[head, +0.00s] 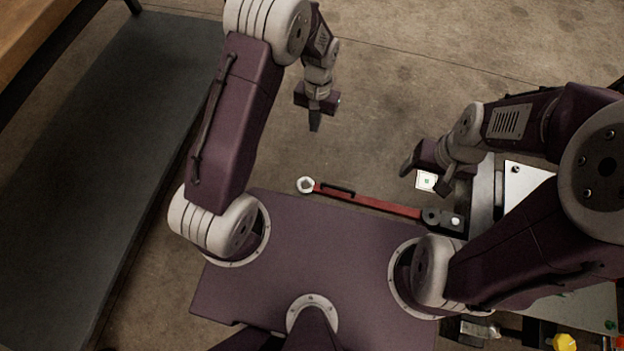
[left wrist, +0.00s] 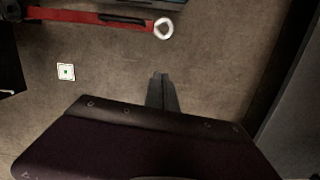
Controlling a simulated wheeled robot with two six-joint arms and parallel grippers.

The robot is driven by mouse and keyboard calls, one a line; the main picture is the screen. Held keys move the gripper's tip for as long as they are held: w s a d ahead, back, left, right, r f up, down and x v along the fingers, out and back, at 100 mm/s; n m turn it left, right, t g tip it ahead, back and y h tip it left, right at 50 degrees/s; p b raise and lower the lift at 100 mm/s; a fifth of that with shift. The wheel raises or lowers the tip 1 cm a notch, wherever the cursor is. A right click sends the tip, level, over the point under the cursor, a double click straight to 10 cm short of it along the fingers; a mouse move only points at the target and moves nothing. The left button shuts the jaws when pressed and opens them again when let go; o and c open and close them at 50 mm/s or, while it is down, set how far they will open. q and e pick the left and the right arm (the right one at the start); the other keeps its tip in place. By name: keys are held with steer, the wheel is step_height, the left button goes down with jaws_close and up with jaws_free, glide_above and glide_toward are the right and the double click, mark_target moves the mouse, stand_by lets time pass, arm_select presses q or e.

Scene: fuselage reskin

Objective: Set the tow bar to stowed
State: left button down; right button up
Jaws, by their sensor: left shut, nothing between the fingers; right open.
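The red tow bar (head: 368,200) lies low and nearly level in the head view, just beyond the front edge of my base. Its pale ring end (head: 306,185) is at the left and its dark hinge (head: 432,215) is at the right. The bar also shows at the top of the left wrist view (left wrist: 85,16), with the ring (left wrist: 163,28) at its end. My left gripper (head: 315,122) is shut and empty, apart from the bar and beyond the ring in the head view. My right gripper (head: 425,178) is open and empty, above the hinge end in the picture.
A white marker square (head: 427,180) lies near my right gripper and shows in the left wrist view (left wrist: 66,71). A pale panelled unit with a metal rail (head: 482,195) stands at the right. A long dark platform (head: 90,150) lies at the left. The concrete floor between is clear.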

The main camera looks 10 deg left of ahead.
arm_select(q)
step_height(320, 180, down, 9)
steer(key=d+b, duration=0.1)
steer(key=b, duration=0.2)
steer(key=shift+f+g+b, duration=0.15)
steer(key=shift+g+b, duration=0.15)
arm_select(e)
step_height(320, 180, down, 6)
arm_select(q)
steer(key=shift+w+d, duration=0.1)
steer(key=shift+f, duration=0.1)
arm_select(e)
steer(key=shift+f, duration=0.15)
arm_select(q)
steer(key=s+f+b, duration=0.5)
steer(key=f+b, duration=0.4)
steer(key=f, duration=0.2)
steer(key=shift+s+a+f, duration=0.15)
steer(key=shift+a+f, duration=0.1)
steer(key=shift+a, duration=0.15)
arm_select(e)
step_height(320, 180, down, 9)
